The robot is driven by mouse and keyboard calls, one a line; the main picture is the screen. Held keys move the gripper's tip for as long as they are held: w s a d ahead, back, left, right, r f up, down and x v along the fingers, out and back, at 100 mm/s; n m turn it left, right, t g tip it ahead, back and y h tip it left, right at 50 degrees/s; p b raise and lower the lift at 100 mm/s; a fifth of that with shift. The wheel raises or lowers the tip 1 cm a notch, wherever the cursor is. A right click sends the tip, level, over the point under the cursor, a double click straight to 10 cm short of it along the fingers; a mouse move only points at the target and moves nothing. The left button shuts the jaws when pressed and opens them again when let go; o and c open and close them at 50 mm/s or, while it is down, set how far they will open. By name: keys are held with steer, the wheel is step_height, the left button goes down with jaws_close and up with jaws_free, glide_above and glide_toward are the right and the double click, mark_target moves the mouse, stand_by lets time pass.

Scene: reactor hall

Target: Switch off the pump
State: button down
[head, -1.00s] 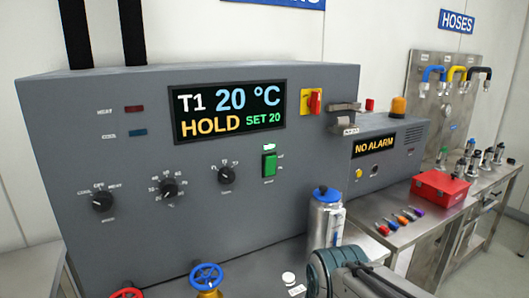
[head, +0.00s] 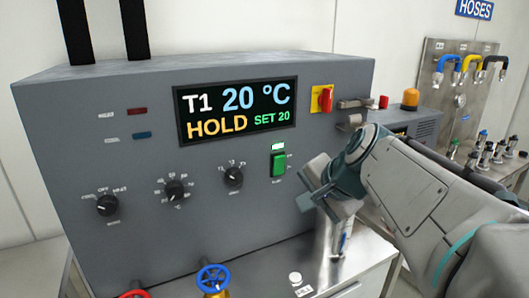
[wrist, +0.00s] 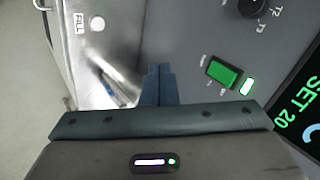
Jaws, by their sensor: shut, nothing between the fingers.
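The pump switch (head: 278,164) is a green rocker on the front of the grey control cabinet (head: 80,240), below the display. A small lamp (head: 278,147) above it glows pale green. In the wrist view the switch (wrist: 222,72) is right of the fingers, with the lit lamp (wrist: 247,87) beside it. My gripper (wrist: 158,72) is shut and empty. In the head view my gripper (head: 318,183) hangs just right of the switch and slightly lower, apart from it as far as I can tell.
Three black knobs (head: 175,191) are left of the switch. A red-and-yellow switch (head: 324,99) is above right. A blue valve wheel (head: 213,277) stands below. The display (head: 236,110) reads T1 20 °C, HOLD, SET 20.

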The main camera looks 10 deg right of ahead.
steer(key=w+d+r+m+t, duration=0.2)
steer(key=w+r+m, duration=0.1)
steer(key=r, duration=0.4)
steer(key=shift+w+r+p, duration=0.15)
steer(key=shift+r+p, duration=0.1)
steer(key=shift+p, duration=0.05)
steer(key=p, duration=0.2)
glide_toward(278, 165)
step_height(278, 165, down, 4)
steer(key=w, duration=0.3)
steer(key=shift+w+a+r+p, duration=0.1)
steer(key=shift+w+a+p, duration=0.4)
steer(key=shift+w, duration=0.2)
